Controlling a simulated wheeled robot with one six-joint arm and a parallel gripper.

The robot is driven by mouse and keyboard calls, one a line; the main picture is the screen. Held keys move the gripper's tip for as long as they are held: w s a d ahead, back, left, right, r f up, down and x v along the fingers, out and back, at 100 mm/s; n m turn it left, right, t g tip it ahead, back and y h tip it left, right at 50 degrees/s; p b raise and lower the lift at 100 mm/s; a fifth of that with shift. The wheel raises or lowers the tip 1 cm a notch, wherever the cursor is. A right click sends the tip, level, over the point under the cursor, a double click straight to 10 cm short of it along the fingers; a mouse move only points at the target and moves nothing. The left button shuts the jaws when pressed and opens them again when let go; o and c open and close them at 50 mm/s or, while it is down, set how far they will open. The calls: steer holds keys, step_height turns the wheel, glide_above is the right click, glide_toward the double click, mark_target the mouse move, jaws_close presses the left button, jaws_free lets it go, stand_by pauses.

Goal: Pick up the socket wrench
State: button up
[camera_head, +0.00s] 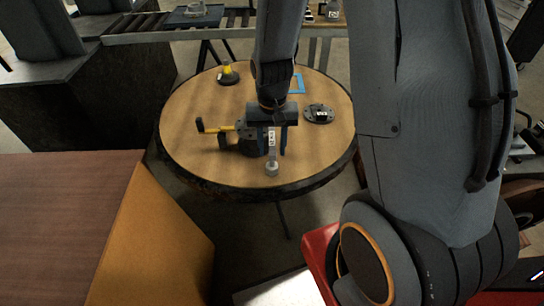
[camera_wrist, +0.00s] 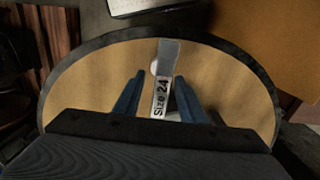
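The socket wrench (camera_head: 272,169) is grey metal with a white label. It is at the near edge of the round wooden table (camera_head: 190,155). In the wrist view the wrench (camera_wrist: 163,68) points away from me, and its label reads "Size 24". My gripper (camera_head: 272,150) is over it, with one blue finger on each side. In the wrist view my gripper (camera_wrist: 160,76) is open, with a visible gap between the left finger and the wrench. The right finger is close to the wrench; I cannot tell whether it touches. My gripper body hides the wrench's near end.
A yellow-handled tool (camera_head: 216,128) is left of my gripper. A black disc-shaped part (camera_head: 319,113), a blue frame (camera_head: 298,83) and a yellow-topped black part (camera_head: 228,74) are farther back on the table. A brown cabinet (camera_head: 65,215) stands at the near left.

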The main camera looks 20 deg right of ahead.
steer(key=shift+f, duration=0.75)
jaws_close()
steer(key=shift+r, duration=0.1)
steer(key=shift+r+b, duration=0.6)
steer(key=shift+r, duration=4.35)
